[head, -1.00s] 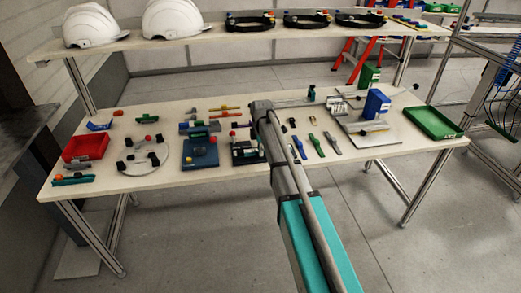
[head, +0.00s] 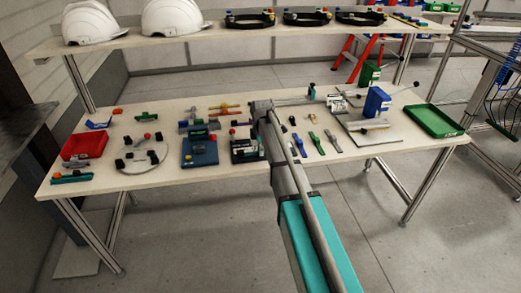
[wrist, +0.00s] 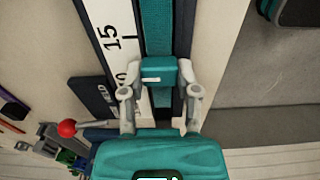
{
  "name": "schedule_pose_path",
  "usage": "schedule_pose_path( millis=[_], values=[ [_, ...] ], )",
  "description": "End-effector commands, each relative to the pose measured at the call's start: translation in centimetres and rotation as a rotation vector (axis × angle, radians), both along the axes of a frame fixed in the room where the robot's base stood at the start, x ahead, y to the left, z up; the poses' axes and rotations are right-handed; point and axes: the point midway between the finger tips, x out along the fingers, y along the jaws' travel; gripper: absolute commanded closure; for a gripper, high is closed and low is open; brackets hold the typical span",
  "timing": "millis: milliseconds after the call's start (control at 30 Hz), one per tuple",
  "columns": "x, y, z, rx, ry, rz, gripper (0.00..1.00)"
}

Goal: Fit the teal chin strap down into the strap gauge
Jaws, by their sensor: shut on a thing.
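In the wrist view my gripper (wrist: 160,80) is shut on the teal chin strap (wrist: 155,26), with one finger on each side of its teal block. The strap runs up the picture between dark edges, beside the white scale (wrist: 113,35) of the strap gauge (wrist: 92,95). It lines up with the gauge's dark channel. I cannot tell how deep it sits or whether it touches the bottom. In the head view my arm hides the gripper and strap.
A red-knobbed lever (wrist: 67,128) stands left of the gripper in the wrist view. In the head view, a blue fixture (head: 200,153), several loose straps (head: 314,142), a blue bin (head: 377,102), a green tray (head: 435,119) and a red tray (head: 84,147) share the table.

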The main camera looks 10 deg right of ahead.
Motion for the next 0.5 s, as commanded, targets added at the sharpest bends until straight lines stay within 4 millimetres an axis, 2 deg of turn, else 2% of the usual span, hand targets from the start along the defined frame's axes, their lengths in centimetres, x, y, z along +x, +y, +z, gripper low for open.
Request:
schedule_pose_path(
  millis=[300, 333, 500],
  values=[
    [0.00, 0.01, -0.64, 0.000, 0.000, 0.000, 1.00],
    [0.00, 0.00, -0.58, 0.000, 0.000, 0.000, 0.55],
    [0.00, 0.00, -0.53, 0.000, 0.000, 0.000, 0.23]
  ],
)
